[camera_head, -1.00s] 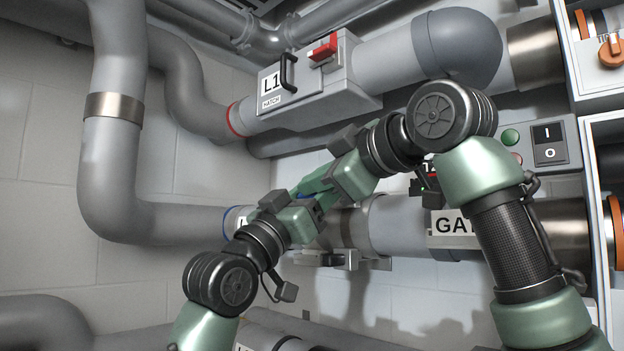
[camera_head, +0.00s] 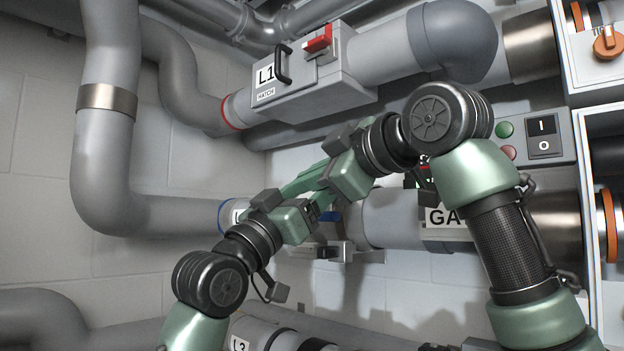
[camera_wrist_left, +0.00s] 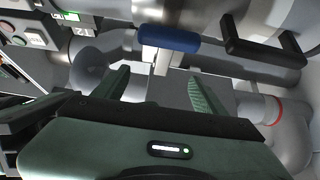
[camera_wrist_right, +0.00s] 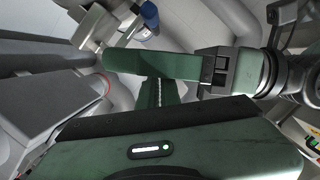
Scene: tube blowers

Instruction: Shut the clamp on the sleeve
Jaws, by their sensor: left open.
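The sleeve (camera_head: 352,222) is a grey-metal band on the middle pipe, mostly behind my grippers in the head view. A clamp with a blue handle (camera_head: 329,216) and a pale bracket (camera_head: 343,250) sits at it. The blue handle (camera_wrist_left: 168,40) shows clearly beyond my left fingertips in the left wrist view, and partly in the right wrist view (camera_wrist_right: 149,14). My left gripper (camera_wrist_left: 162,88) is open, fingers apart, with nothing visible between them. My right gripper (camera_wrist_right: 160,92) has its fingers together, nothing seen between them, and a left gripper finger crosses in front. Whether the clamp is latched is hidden.
The L1 hatch box (camera_head: 330,80) with a black handle and red latch is above. A GATE label (camera_head: 445,217) and a switch panel (camera_head: 530,140) are at right. Lower pipes (camera_head: 60,318) run below. My two arms cross closely, leaving little room between them.

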